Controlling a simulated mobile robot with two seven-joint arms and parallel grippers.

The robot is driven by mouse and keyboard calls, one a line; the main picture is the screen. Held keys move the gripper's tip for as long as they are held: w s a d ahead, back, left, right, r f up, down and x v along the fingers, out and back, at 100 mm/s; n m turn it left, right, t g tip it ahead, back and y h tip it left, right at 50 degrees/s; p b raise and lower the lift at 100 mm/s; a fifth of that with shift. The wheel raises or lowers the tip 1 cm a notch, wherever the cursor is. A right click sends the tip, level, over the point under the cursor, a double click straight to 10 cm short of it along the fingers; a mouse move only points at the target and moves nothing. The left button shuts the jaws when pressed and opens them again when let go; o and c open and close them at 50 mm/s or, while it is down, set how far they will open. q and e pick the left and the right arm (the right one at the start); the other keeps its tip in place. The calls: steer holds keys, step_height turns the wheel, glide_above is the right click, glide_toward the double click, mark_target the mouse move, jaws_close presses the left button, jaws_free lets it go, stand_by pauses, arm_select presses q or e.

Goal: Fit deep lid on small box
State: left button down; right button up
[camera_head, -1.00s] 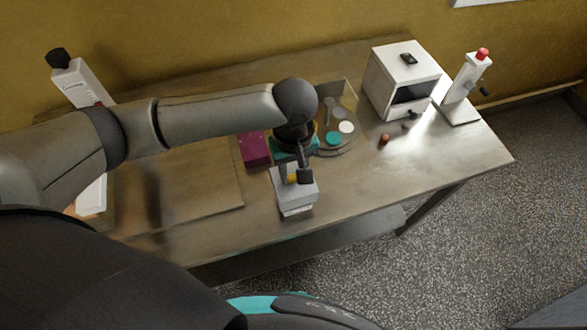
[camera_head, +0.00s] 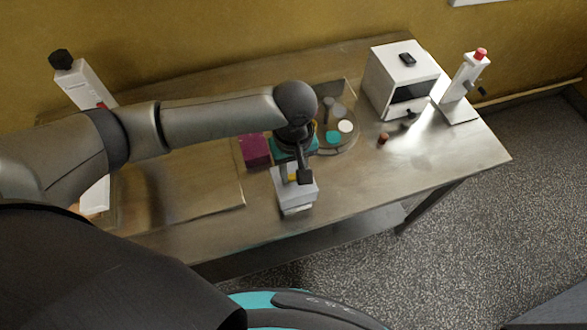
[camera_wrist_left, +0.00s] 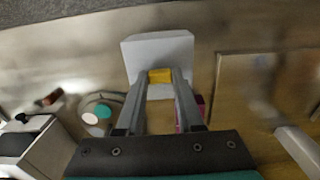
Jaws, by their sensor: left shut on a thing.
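The deep lid (camera_head: 305,190) is pale grey-white with a yellow grip (camera_wrist_left: 160,76) on top. My left gripper (camera_head: 294,177) points down at it and is shut on the yellow grip; the wrist view shows the grip between the two fingertips. A pale lower part (camera_head: 297,211), which looks like the small box, shows just below the lid's front edge. The lid hides most of it. I cannot tell how far the lid sits down over it. My right gripper is not in view.
A magenta box (camera_head: 256,151) stands behind the lid, to its left. A round tray (camera_head: 349,145) with several discs lies behind on the right. A white machine (camera_head: 398,78), a red-topped stand (camera_head: 465,78) and a small brown piece (camera_head: 383,138) are farther right. The table's front edge is close.

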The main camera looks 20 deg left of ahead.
mark_target(293, 184)
arm_select(q)
steer(key=shift+f+b, duration=0.3)
steer(key=shift+f, duration=0.8)
steer(key=shift+f, duration=1.7)
stand_by(0.4)
steer(key=shift+c, duration=2.3)
jaws_free()
steer(key=shift+r, duration=0.1)
step_height(293, 184, up, 15)
steer(key=p, duration=0.1)
steer(key=shift+p, duration=0.35)
